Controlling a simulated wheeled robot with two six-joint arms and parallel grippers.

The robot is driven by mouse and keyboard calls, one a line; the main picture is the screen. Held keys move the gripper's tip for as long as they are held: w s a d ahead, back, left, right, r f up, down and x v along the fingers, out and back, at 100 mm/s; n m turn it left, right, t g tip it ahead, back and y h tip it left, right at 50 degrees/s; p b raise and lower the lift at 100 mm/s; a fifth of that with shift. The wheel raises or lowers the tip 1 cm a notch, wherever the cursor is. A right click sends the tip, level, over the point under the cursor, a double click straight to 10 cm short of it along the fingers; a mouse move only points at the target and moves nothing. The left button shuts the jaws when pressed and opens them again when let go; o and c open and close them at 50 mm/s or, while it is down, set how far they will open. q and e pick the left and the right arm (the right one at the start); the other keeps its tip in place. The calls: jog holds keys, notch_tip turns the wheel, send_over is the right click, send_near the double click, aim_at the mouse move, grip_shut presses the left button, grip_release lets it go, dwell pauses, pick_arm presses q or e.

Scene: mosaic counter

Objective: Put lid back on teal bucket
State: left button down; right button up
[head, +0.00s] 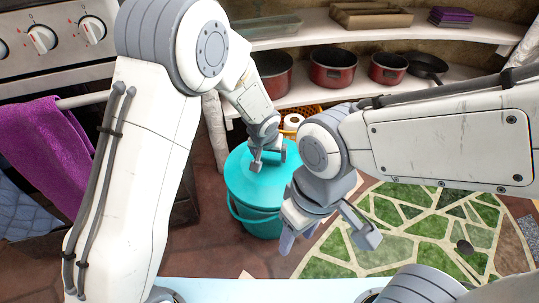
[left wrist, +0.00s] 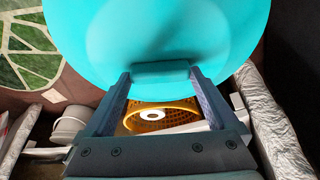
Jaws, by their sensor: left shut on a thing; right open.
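The round teal lid (head: 243,182) lies over the top of the teal bucket (head: 262,226), which stands on the floor. I cannot tell whether the lid touches the rim all round. My left gripper (head: 268,162) is shut on the lid's handle, at the lid's far side. In the left wrist view the handle (left wrist: 160,72) sits between the two fingers and the lid (left wrist: 160,30) fills the upper part; the bucket is hidden there. My right gripper (head: 327,238) is open and empty, right of the bucket and nearer to me.
A shelf (head: 350,82) with several red pots stands behind the bucket. An orange basket (head: 307,112) with a white roll (head: 293,121) is just beyond it. An oven with a purple towel (head: 45,155) is at left. A green mosaic floor (head: 400,220) lies at right.

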pick_arm(q)
jog(key=shift+f, duration=0.1)
dwell(0.3)
grip_release()
jog(key=shift+r+p, duration=2.95)
jog(key=shift+r, duration=0.65)
jog(key=shift+f, duration=0.1)
